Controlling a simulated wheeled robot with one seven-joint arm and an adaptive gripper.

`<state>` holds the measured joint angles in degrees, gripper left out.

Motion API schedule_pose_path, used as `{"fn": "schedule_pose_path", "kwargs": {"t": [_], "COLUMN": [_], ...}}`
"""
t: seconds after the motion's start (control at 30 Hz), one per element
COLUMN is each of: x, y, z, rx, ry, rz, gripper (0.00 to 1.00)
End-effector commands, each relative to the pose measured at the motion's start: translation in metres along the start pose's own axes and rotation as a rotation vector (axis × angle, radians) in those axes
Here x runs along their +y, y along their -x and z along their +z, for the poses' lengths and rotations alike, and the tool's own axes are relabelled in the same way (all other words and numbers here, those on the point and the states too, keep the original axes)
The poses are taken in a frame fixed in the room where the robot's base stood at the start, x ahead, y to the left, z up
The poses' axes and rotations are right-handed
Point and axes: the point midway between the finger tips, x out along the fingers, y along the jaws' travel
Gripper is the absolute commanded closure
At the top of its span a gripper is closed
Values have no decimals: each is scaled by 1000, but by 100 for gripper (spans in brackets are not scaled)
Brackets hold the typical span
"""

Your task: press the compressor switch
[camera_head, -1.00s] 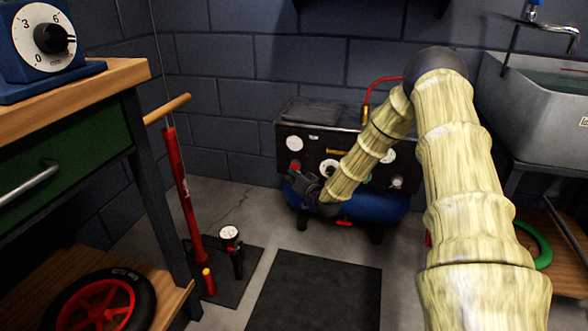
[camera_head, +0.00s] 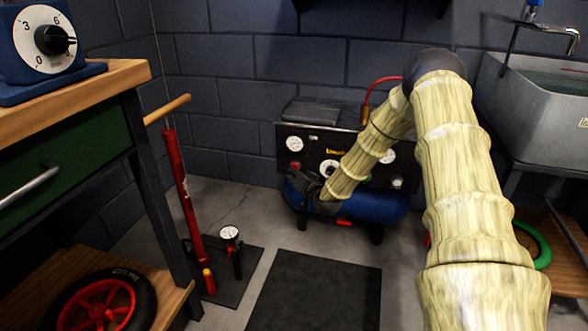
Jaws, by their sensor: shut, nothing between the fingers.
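The compressor has a blue tank (camera_head: 375,207) and a black front panel (camera_head: 312,143) with gauges and knobs. It stands on the floor against the back wall. A small red part (camera_head: 295,165), which looks like the switch, shows at the panel's left below a white gauge (camera_head: 294,143). My gripper (camera_head: 294,181) is dark, shut and empty, in front of the panel's lower left and just below the red part. I cannot tell whether they touch. My arm hides part of the panel's middle and right.
A workbench (camera_head: 110,88) with a timer (camera_head: 45,42) stands at left, a wheel (camera_head: 98,302) on its lower shelf. A red floor pump (camera_head: 183,190) stands beside it. A dark mat (camera_head: 315,290) lies in front. A sink (camera_head: 540,110) is at right.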

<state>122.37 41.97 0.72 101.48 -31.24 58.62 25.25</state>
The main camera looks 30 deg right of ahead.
Motion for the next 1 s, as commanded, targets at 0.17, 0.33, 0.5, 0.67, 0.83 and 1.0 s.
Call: {"fn": "schedule_pose_path", "kwargs": {"t": [0.17, 0.33, 0.5, 0.67, 0.83, 1.0], "x": [0, 1, 0, -2, -5, -5], "y": [0, -1, -1, 3, 6, 6], "z": [0, -1, -1, 1, 4, 5], "rx": [0, 0, 0, -2, -1, 0], "ry": [0, 0, 0, 0, 1, 1], "rz": [0, 0, 0, 0, 0, 0], "gripper": [100, 100, 100, 100, 100, 100]}}
